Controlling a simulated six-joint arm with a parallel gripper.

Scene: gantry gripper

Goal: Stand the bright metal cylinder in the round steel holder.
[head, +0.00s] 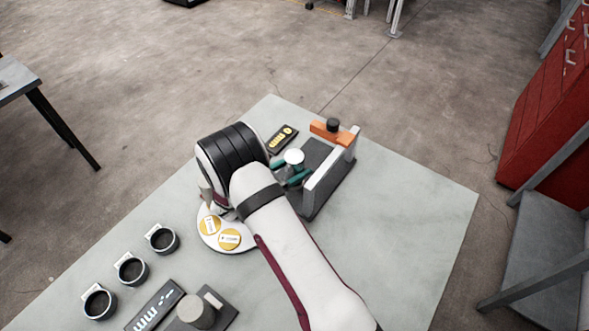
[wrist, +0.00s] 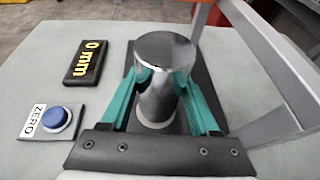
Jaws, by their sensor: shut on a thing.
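The bright metal cylinder (wrist: 166,75) is upright between the two teal fingers of my gripper (wrist: 165,92) in the wrist view. The fingers press on it from both sides. In the head view the cylinder's pale top (head: 294,157) shows beside my wrist, and the teal fingers (head: 287,172) are partly hidden. It is over the dark base of the measuring stand (head: 316,152); I cannot tell whether its foot touches it. Three round, dark-lined holders with light rims stand at the lower left: one upper (head: 162,239), one middle (head: 130,269), one lower (head: 99,303). Their labels are unreadable.
The stand's upright wall (head: 327,182) and orange part (head: 331,134) rise close right of my gripper. A 0 mm display (wrist: 87,62) and blue ZERO button (wrist: 55,119) lie left. A grey cylinder on a block (head: 195,311) and another display (head: 155,305) are near the front.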

